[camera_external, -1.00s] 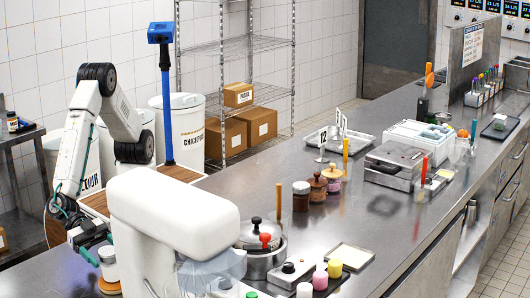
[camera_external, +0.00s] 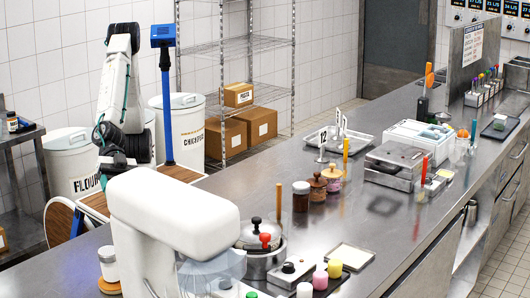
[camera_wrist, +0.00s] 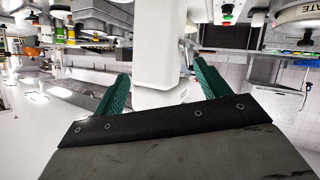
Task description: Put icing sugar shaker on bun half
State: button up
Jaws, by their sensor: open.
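The icing sugar shaker appears to be the small white jar with a paler lid (camera_external: 108,266) at the near left of the counter, beside the white mixer. It stands upright on a round orange-brown piece (camera_external: 107,288), which looks like the bun half; only its rim shows below the jar. My gripper (camera_external: 114,181) is above and behind the jar, clear of it. In the wrist view my gripper (camera_wrist: 162,88) has its green fingers spread with nothing between them. I cannot make out the jar or the bun half in the wrist view.
The large white mixer (camera_external: 170,215) stands just right of the jar. A blue post (camera_external: 166,110) rises close to my arm. The counter's middle (camera_external: 385,215) is mostly clear.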

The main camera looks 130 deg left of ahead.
jog(key=s+a+r+m+g, duration=0.1)
jog(key=s+a, duration=0.1)
jog(key=a, duration=0.4)
jog(key=s+a+r+g, duration=0.1)
jog(key=a+r+g, duration=0.1)
jog(key=a, duration=0.3)
jog(key=s+a+f+n+g+y, duration=0.1)
jog(key=s+a+f+g+y, duration=0.2)
jog(key=s+a, duration=1)
jog(key=s+a+f+n+g+y, duration=0.1)
jog(key=s+a+f+g+y, duration=0.2)
jog(key=s+a, duration=1)
jog(key=a+g, duration=0.1)
jog(key=a, duration=0.3)
jog(key=shift+f+n+g, duration=0.3)
jog(key=shift+f+n, duration=0.05)
jog(key=shift+n, duration=0.05)
jog(key=shift+s, duration=0.1)
